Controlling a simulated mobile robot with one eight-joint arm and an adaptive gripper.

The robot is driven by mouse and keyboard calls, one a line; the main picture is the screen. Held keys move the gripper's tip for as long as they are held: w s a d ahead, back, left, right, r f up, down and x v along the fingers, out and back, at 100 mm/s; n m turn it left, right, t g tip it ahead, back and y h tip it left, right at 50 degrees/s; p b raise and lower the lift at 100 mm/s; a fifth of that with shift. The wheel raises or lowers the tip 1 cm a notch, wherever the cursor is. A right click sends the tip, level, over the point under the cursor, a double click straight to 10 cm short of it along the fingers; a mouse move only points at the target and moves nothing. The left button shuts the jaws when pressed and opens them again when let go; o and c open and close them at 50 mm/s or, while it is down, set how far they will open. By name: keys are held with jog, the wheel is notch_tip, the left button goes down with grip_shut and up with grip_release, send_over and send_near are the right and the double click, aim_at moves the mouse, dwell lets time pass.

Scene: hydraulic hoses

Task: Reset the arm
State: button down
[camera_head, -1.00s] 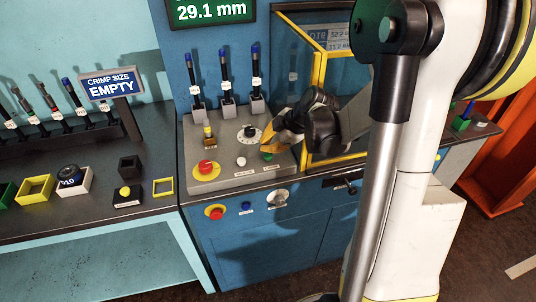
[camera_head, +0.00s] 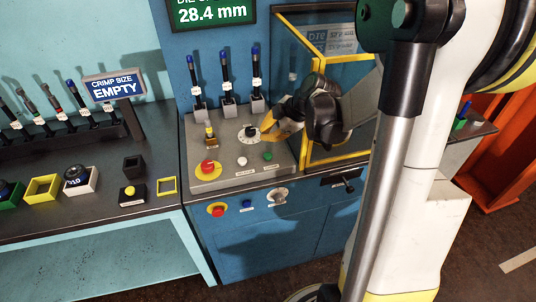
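My gripper (camera_head: 270,128) is over the grey control panel (camera_head: 222,176) of the blue machine, with its yellow-orange fingertip at the right side of the white dial with a black knob (camera_head: 248,134). Whether it touches the dial, and whether its fingers are open or shut, I cannot tell. My arm comes in from the right and hides part of the yellow-framed window. A green button (camera_head: 267,156) and a white button (camera_head: 242,161) sit below the dial. A green display (camera_head: 212,12) above reads 28.4 mm.
A red mushroom button (camera_head: 207,167) is on the panel's left. Several blue-tipped levers (camera_head: 226,75) stand behind the panel. The yellow window frame (camera_head: 316,95) is close to my gripper. The left bench (camera_head: 105,199) holds small boxes, a tool rack and a "CRIMP SIZE EMPTY" sign (camera_head: 113,88).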

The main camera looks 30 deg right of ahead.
dwell(0.3)
jog(key=s+a+r+m+h, duration=0.1)
jog(key=s+a+r+m, duration=0.3)
jog(key=s+a+m, duration=0.3)
jog(key=s+a+r+m+h, duration=0.2)
jog(key=s+a+r+m, duration=0.2)
jog(key=s, duration=0.8)
jog(key=a+m+b, duration=0.1)
jog(key=a+m, duration=0.1)
jog(key=a, duration=0.2)
jog(key=shift+a+m, duration=0.2)
jog(key=shift+m, duration=0.2)
